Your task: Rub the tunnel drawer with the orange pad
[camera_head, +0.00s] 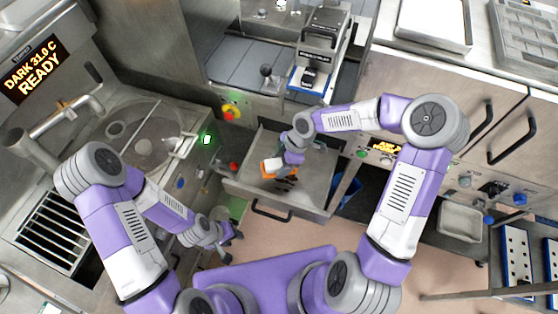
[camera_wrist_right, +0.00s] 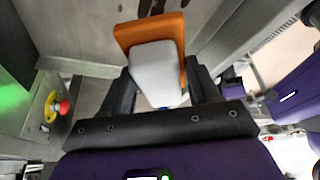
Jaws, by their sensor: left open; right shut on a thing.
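The tunnel drawer (camera_head: 312,180) stands pulled out in the middle of the head view, with a dark handle on its front. Several dark marks (camera_head: 286,182) show on its metal floor. My right gripper (camera_head: 277,166) is over the drawer, shut on the white-grey block of the orange pad (camera_head: 264,173). In the right wrist view the orange pad (camera_wrist_right: 152,30) sits between the two black fingers, its orange part pointing away from the gripper. I cannot tell whether the pad touches the drawer. My left gripper (camera_head: 228,236) is open and empty, low and left of the drawer.
A red and yellow button (camera_head: 231,111) is on the panel behind the drawer; it also shows in the right wrist view (camera_wrist_right: 56,106). A green tray (camera_head: 237,208) is near my left gripper. A blue bin (camera_head: 346,188) stands right of the drawer. Steel cabinets (camera_head: 450,90) fill the right.

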